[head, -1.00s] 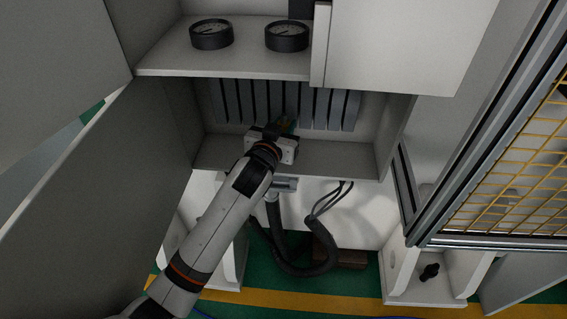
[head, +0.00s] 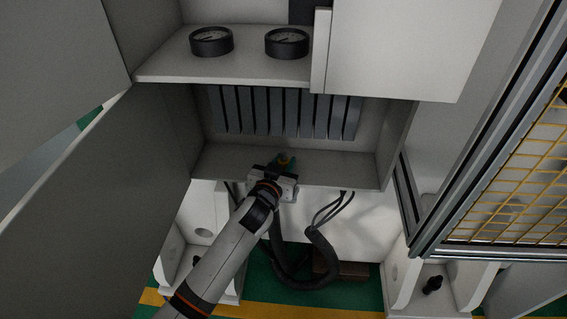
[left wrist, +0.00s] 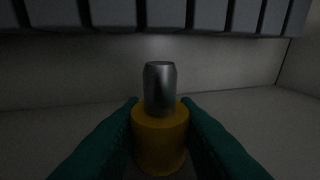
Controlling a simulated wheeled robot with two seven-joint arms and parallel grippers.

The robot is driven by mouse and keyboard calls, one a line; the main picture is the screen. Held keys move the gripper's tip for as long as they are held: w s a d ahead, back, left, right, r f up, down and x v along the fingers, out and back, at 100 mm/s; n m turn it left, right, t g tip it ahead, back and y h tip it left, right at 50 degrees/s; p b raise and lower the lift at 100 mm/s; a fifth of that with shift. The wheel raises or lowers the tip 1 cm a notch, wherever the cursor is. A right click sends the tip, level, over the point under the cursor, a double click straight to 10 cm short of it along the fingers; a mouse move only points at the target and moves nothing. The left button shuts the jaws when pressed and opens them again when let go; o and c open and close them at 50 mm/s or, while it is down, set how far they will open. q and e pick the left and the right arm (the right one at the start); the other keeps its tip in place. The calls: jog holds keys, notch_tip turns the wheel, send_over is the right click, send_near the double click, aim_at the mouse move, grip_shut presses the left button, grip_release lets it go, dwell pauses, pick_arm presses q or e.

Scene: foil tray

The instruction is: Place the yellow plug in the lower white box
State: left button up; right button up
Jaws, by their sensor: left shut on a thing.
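The yellow plug (left wrist: 160,135) has a yellow collar and a grey metal pin pointing away from the wrist. It stands between the green fingers of my left gripper (left wrist: 160,128) in the left wrist view, and they are shut on it. In the head view the left gripper (head: 284,165) is at the front edge of the white box's lower compartment (head: 335,165), with the fingers over its floor. The plug is small and hard to make out there. My right gripper is not in view.
A row of grey vertical slats (head: 285,112) lines the back of the compartment. Two round gauges (head: 287,43) sit on the shelf above. An open grey door (head: 100,190) stands left. Black hoses (head: 300,270) hang below. A yellow mesh guard (head: 520,170) is at right.

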pick_arm(q)
jog(key=o, duration=1)
jog(key=shift+f, duration=0.1)
jog(key=shift+c, duration=0.2)
jog(key=shift+r, duration=0.2)
jog(key=shift+s+p, duration=0.25)
jog(key=shift+p, duration=0.2)
jog(key=p+v, duration=0.5)
jog(key=v, duration=0.6)
jog(key=shift+s, duration=0.25)
jog(key=shift+a+r, duration=0.1)
